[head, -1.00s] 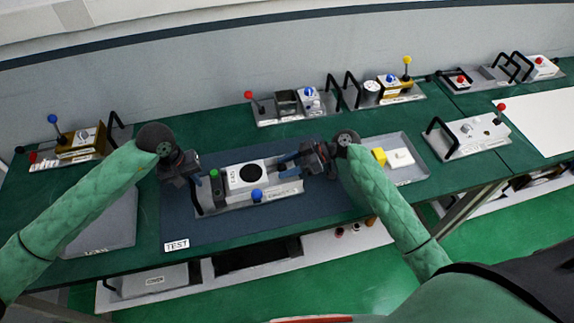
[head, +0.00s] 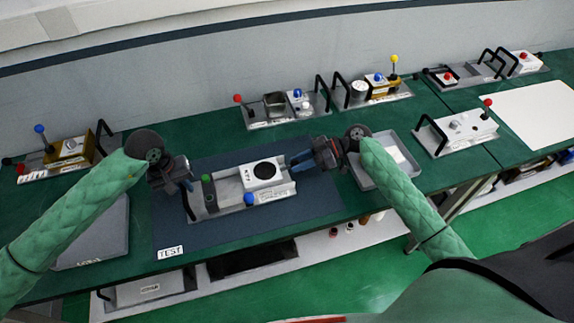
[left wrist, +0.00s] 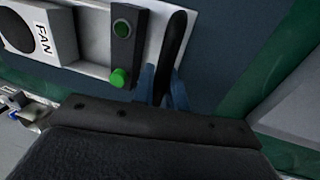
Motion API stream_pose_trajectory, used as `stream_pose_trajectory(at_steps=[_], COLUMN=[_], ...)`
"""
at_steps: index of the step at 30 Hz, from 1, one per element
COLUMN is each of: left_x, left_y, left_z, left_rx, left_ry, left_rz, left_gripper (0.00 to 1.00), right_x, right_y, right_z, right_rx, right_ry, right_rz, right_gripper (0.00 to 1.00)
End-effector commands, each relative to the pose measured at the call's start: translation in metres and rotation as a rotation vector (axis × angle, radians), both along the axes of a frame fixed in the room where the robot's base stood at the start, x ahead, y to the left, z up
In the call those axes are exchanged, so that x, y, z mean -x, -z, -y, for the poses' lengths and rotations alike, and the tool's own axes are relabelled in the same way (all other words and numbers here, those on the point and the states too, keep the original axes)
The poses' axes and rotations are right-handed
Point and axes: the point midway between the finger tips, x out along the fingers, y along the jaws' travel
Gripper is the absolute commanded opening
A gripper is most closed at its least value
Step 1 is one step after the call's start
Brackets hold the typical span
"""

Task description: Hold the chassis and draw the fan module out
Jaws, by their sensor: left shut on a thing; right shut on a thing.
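The grey chassis (head: 225,205) lies on the dark blue mat, with a green button (head: 206,178) at its left end and a blue knob at its front. The white fan module (head: 263,172), with a black round opening, sits in the chassis toward its right end, with a gap on its left. Its FAN label shows in the left wrist view (left wrist: 42,38). My left gripper (head: 190,185) is shut on the chassis's black left handle (left wrist: 174,45). My right gripper (head: 296,162) is shut at the fan module's right side; its exact grip point is hidden.
Several other device units line the back of the bench. The mat (head: 310,205) is clear in front. A TEST label (head: 170,252) marks its front-left corner.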

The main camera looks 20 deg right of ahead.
Motion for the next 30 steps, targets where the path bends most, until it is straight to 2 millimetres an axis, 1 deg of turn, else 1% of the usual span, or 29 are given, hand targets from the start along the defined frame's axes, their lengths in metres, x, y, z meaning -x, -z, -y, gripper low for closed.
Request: stream_pose_trajectory(at_steps=[1, 3, 11, 12, 15, 25, 28, 30], left_x=[0.001, 0.001, 0.000, 0.000, 0.000, 0.001, 0.001, 0.001], left_y=[0.003, 0.003, 0.003, 0.003, 0.003, 0.002, 0.002, 0.002], left_z=[-0.001, -0.001, -0.002, -0.002, -0.002, -0.001, 0.000, 0.000], left_rx=[-0.003, -0.003, -0.005, -0.006, -0.006, -0.002, -0.002, -0.002], left_ry=[0.000, 0.000, -0.002, -0.002, -0.002, 0.000, 0.000, 0.000], left_rz=[-0.003, -0.003, -0.004, -0.004, -0.004, -0.003, -0.003, -0.003], left_gripper=[0.00, 0.00, 0.00, 0.00, 0.00, 0.00, 0.00, 0.00], right_x=[0.000, 0.000, -0.001, -0.001, -0.001, -0.001, -0.001, -0.001], right_y=[0.001, 0.001, 0.001, 0.001, 0.001, -0.002, -0.010, -0.020], right_z=[0.005, 0.008, 0.010, 0.010, 0.009, 0.008, 0.008, 0.008], right_rx=[0.002, 0.002, 0.003, 0.003, 0.003, 0.002, 0.002, 0.001], right_ry=[0.002, 0.001, 0.003, 0.004, 0.003, 0.001, 0.001, 0.001], right_rz=[-0.001, 0.000, 0.001, 0.000, 0.001, 0.001, 0.001, 0.003], right_gripper=[0.00, 0.00, 0.00, 0.32, 0.50, 0.50, 0.50, 0.50])
